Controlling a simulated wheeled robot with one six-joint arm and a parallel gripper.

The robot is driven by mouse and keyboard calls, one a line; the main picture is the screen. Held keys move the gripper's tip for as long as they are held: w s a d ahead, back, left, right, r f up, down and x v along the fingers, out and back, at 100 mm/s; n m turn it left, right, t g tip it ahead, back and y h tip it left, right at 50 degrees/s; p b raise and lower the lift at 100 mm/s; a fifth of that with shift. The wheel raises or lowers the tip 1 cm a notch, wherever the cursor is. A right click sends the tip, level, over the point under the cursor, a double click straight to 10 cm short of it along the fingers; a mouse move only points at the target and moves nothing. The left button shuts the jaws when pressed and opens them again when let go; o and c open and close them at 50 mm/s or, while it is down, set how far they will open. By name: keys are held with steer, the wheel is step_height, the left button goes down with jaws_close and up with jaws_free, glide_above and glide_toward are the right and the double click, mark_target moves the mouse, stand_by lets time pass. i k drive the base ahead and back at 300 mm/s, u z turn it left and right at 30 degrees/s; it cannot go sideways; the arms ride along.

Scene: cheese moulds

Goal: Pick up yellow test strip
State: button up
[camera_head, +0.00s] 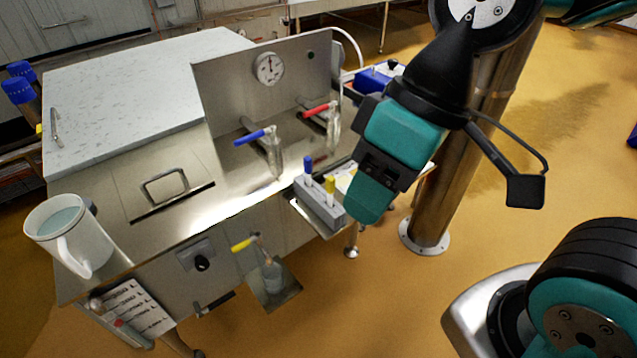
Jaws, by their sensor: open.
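A small yellow upright piece (330,186), which looks like the yellow test strip, stands in a grey rack (319,207) at the right edge of the steel unit. A blue upright piece (308,167) stands in the same rack, behind and left of it. My gripper (376,168) is open, just right of the rack and overlapping the view near its right side. I see nothing between its teal fingers. It looks apart from the yellow piece, but the depth between them is hard to tell. The area behind the gripper is hidden.
Blue-handled (254,136) and red-handled (318,109) taps rise behind the rack, below a gauge (269,68). A white jug (69,234) stands at the unit's left corner. A yellow-handled valve (242,245) is low in front. A steel post (432,213) stands right of my gripper.

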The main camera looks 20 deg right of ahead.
mark_target(330, 180)
steer(key=k, duration=0.5)
steer(key=u, duration=1.1)
steer(key=i, duration=1)
steer(key=z, duration=1.7)
